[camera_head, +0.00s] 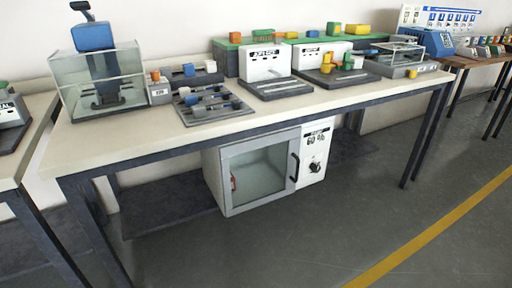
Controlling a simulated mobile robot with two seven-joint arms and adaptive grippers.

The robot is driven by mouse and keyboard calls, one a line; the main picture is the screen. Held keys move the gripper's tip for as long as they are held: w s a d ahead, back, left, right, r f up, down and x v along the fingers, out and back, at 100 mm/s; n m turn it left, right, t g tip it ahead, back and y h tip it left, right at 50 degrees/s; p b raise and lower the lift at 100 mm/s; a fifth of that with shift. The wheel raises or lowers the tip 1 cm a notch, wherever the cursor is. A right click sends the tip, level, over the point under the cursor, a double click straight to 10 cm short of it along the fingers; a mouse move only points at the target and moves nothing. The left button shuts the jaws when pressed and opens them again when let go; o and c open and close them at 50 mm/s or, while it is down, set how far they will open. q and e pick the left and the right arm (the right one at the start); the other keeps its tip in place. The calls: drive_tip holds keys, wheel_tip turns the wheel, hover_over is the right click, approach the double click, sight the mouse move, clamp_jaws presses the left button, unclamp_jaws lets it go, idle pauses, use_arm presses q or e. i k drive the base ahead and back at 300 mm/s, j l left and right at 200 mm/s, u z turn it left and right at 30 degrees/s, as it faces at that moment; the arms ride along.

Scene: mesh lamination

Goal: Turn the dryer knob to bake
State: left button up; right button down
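The dryer (213,172) is a white box with a glass door, standing low beneath the long table. Its door (258,172) looks closed and has a dark curved handle (296,167) on the right side. A white control panel (314,147) is right of the door, with dark lettering too small to read surely. The dark round knob (315,167) sits on the lower part of this panel. Its setting cannot be made out. Neither of my grippers shows in the view, so nothing of mine is near the knob.
The long table (150,134) stands above the dryer, its front edge overhanging it. It carries a clear box (72,92), tool trays (212,104) and white units. Dark table legs (430,135) stand at both ends. The grey floor (330,235) in front is clear, with a yellow line (430,236).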

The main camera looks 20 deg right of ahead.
sight(315, 167)
drive_tip(key=l, duration=0.85)
drive_tip(key=i+l+z, duration=0.1)
drive_tip(key=l, duration=1.65)
drive_tip(key=i+l+z, duration=0.1)
drive_tip(key=l, duration=0.75)
